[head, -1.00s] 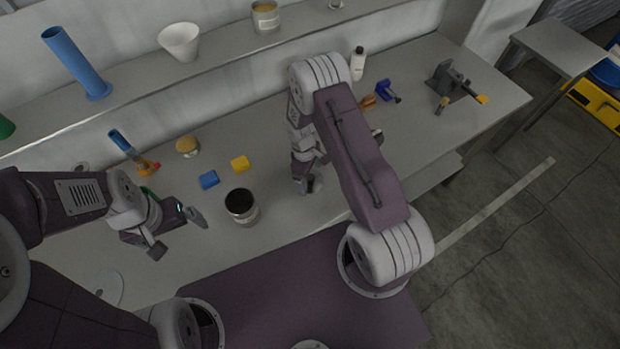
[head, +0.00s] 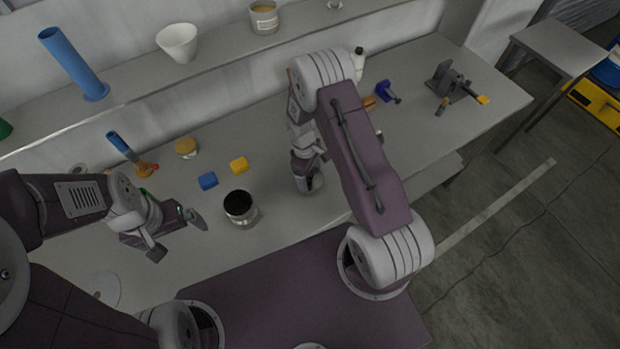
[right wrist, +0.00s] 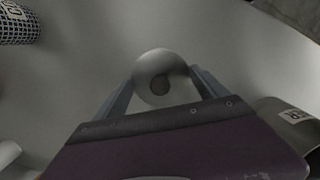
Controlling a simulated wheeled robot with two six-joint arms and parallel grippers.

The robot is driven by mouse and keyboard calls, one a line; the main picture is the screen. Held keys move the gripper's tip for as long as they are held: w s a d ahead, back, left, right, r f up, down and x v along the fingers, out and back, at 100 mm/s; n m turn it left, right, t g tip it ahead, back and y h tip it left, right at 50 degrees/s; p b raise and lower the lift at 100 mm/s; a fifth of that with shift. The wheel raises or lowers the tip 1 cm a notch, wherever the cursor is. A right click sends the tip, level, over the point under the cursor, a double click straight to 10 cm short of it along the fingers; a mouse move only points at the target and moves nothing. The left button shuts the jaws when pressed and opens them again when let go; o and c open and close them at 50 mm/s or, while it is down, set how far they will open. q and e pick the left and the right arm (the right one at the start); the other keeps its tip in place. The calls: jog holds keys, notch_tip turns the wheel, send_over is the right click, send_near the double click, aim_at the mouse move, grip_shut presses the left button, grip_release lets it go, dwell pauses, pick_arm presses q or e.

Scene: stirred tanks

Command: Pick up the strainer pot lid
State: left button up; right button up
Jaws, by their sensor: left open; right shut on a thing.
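The strainer pot lid (right wrist: 160,78) looks like a small round pale-grey piece with a darker round spot in its middle. It lies between the two fingers of my right gripper (right wrist: 162,88), which is shut on it. In the head view my right gripper (head: 311,184) is low over the bench, right of the dark-topped pot (head: 240,208), and my arm hides part of it. My left gripper (head: 177,237) is open and empty over the bench, left of that pot.
In the right wrist view a gridded container (right wrist: 18,27) is at top left and a labelled metal container (right wrist: 288,125) at right.

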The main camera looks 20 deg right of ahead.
jog(key=s+r+b, duration=0.2)
jog(key=s+r, duration=0.6)
jog(key=s, duration=0.3)
jog(key=shift+s+a+r, duration=0.15)
jog(key=shift+s+r, duration=0.05)
jog(key=shift+s, duration=0.15)
